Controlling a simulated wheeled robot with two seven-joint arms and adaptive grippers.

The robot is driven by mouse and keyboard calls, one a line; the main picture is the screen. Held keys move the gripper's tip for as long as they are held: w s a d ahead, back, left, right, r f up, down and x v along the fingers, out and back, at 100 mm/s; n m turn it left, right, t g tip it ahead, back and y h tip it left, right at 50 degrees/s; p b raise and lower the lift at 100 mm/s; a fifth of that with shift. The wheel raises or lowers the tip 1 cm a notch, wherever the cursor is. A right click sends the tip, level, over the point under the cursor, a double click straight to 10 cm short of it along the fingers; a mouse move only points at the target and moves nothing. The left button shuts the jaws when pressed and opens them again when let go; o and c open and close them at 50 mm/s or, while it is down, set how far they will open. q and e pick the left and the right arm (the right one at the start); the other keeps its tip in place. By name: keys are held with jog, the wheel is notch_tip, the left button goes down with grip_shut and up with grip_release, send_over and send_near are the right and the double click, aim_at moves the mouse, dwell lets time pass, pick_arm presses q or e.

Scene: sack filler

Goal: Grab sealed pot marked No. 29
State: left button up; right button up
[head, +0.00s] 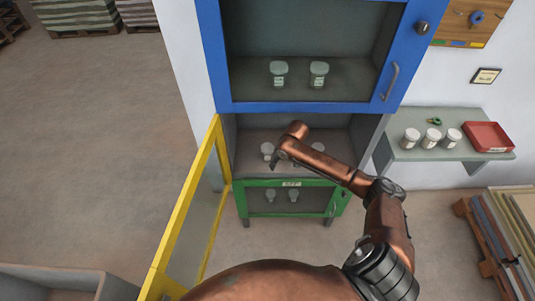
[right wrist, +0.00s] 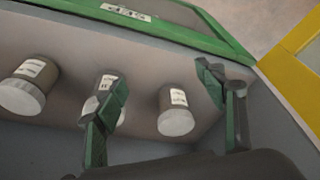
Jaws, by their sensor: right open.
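White-lidded pots with white labels stand in the middle compartment behind the open yellow door. In the head view one pot (head: 267,149) shows just left of my right gripper (head: 277,162), and another (head: 318,147) shows behind my arm. The right wrist view, turned over, shows three: a left pot (right wrist: 28,88), a middle pot (right wrist: 101,93) partly covered by a finger, and a right pot (right wrist: 177,112). My right gripper (right wrist: 163,82) is open, and the right pot appears between its fingers. The label numbers are too small to read. My left gripper is out of view.
The yellow door (head: 187,215) swings out at the left. The blue upper door (head: 300,107) and green lower door (head: 290,183) are shut, with pots behind their panes. A side shelf (head: 440,152) holds several pots and a red tray (head: 488,137). Boards (head: 505,235) lie at the right.

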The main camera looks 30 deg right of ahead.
aim_at(268, 148)
jog(key=w, duration=0.4)
jog(key=shift+a+f, duration=0.1)
jog(key=w+b, duration=0.1)
jog(key=w, duration=0.4)
jog(key=shift+w+a, duration=0.1)
jog(key=shift+w, duration=0.2)
jog(key=shift+w+f+b, duration=0.1)
jog(key=shift+w+b, duration=0.2)
jog(key=shift+w, duration=0.05)
jog(key=b+x, duration=0.1)
jog(key=x, duration=0.3)
jog(key=shift+w+f, duration=0.1)
jog(key=shift+f, duration=0.25)
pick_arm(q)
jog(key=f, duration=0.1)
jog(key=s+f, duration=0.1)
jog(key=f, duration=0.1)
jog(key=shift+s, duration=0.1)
pick_arm(e)
jog(key=c, duration=1.3)
